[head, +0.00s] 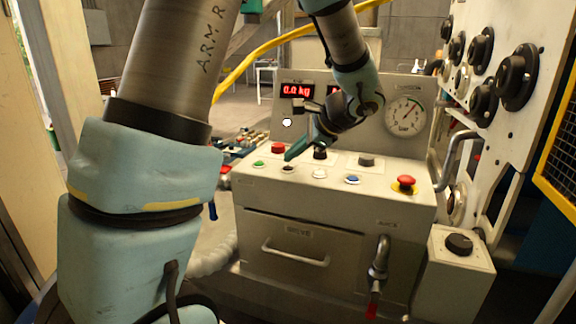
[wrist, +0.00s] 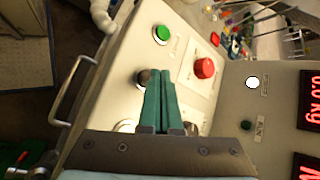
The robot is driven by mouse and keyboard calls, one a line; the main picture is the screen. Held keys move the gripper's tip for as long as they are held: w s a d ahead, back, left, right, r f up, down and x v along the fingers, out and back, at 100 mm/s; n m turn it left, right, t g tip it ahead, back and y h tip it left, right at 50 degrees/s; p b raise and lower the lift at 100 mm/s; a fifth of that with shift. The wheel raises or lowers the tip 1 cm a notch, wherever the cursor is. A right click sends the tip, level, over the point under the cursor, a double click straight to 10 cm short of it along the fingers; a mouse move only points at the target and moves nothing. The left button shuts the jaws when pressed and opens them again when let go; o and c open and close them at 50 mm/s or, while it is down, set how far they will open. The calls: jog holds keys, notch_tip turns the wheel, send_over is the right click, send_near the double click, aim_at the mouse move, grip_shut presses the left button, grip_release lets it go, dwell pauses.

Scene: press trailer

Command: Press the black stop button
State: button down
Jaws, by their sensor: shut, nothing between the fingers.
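The black stop button (head: 288,168) is in the front row of the grey control panel (head: 240,182), between a green and a white button. In the wrist view the black button (wrist: 143,77) shows as a dark cap in a metal ring, partly covered by my fingers. My gripper (head: 290,157) is shut and empty, its teal fingers slanting down to the left with the tips just over the black button. In the wrist view the fingertips (wrist: 162,74) overlap the button's right side. I cannot tell whether they touch it.
The green button (head: 259,163), white button (head: 319,173) and blue button (head: 352,179) share the row. A red knob (head: 278,148) stands behind, close to my fingers. A red mushroom button (head: 405,182) is at the right. A drawer handle (head: 295,253) juts from the front.

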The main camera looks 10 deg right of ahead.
aim_at(292, 169)
jog(key=shift+r, duration=0.1)
jog(key=shift+r+p, duration=1.9)
jog(key=shift+r, duration=0.6)
jog(key=shift+f, duration=0.1)
jog(key=a+f, duration=0.1)
jog(key=s+a+n+g, duration=0.1)
jog(key=a, duration=0.1)
jog(key=s+a+f+n+g, duration=0.1)
jog(key=a, duration=0.1)
jog(key=shift+a+f+h, duration=0.1)
jog(key=shift+f+h, duration=0.2)
jog(key=shift+f, duration=0.05)
jog(key=s+a+f+n+g+h, duration=0.3)
jog(key=s+a+f+n+h, duration=0.2)
jog(key=s+a+n, duration=0.6)
jog(key=a+f+n, duration=0.1)
jog(key=f+n, duration=0.1)
jog(key=n, duration=0.2)
jog(key=shift+s+h, duration=0.15)
jog(key=shift+h, duration=0.25)
jog(key=shift+a+r, duration=0.1)
